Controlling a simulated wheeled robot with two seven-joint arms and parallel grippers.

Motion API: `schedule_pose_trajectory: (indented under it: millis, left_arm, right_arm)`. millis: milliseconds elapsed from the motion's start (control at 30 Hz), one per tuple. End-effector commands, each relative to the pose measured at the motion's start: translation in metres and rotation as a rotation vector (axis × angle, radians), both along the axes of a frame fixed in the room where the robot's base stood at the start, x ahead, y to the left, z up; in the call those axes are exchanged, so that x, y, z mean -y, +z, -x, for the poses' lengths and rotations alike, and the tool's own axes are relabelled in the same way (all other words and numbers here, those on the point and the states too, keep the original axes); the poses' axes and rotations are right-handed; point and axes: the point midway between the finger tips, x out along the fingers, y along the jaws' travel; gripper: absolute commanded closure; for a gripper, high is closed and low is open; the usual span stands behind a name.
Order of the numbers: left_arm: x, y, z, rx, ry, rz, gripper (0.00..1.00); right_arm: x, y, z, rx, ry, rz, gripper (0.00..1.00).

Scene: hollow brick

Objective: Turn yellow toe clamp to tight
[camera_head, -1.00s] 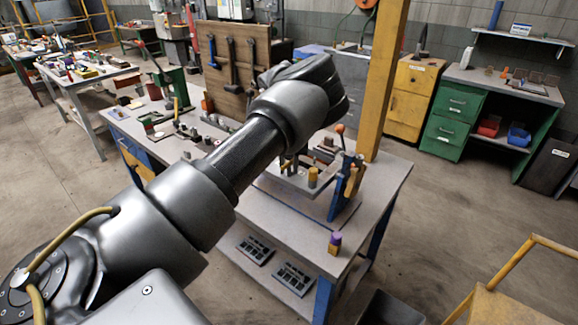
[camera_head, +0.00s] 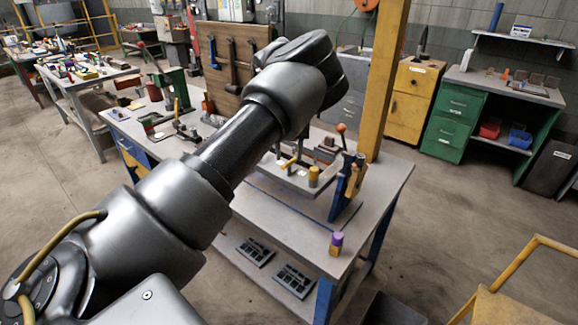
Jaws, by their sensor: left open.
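My left arm crosses the view from lower left and hides part of the workbench. My left gripper (camera_head: 288,151) shows only in small part below the wrist, over the fixture on the bench; it is open. A small yellow piece (camera_head: 288,162), which may be the yellow toe clamp, lies just under the fingers on the grey fixture plate (camera_head: 292,182). I cannot tell whether the fingers touch it. A dark yellow cylinder (camera_head: 313,177) stands at the plate's right end. My right gripper is not in view.
A blue and yellow bracket (camera_head: 347,185) with an orange-knobbed lever stands right of the plate. A purple and yellow block (camera_head: 336,243) stands at the bench's (camera_head: 385,187) front right. A yellow post (camera_head: 385,80) rises behind the bench. Dark trays (camera_head: 293,280) lie on the lower shelf.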

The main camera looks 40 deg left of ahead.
Motion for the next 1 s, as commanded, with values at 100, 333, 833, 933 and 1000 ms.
schedule_pose_trajectory:
  millis: [100,333,833,933,1000]
  left_arm:
    - [-0.001,0.023,-0.001,0.004,0.001,-0.001,0.54]
    - [-0.001,0.052,0.0,0.001,0.002,0.001,0.54]
    - [-0.001,0.058,0.001,-0.001,0.003,0.0,0.54]
    - [-0.001,0.058,0.001,-0.001,0.003,0.0,0.54]
    - [-0.001,0.058,0.001,-0.001,0.003,0.0,0.54]
  right_arm:
    - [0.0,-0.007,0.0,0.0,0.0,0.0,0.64]
    - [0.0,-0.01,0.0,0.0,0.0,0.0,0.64]
    - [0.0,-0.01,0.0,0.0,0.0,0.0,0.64]
    - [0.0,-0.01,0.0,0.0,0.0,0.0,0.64]
    - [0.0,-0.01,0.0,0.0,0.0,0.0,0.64]
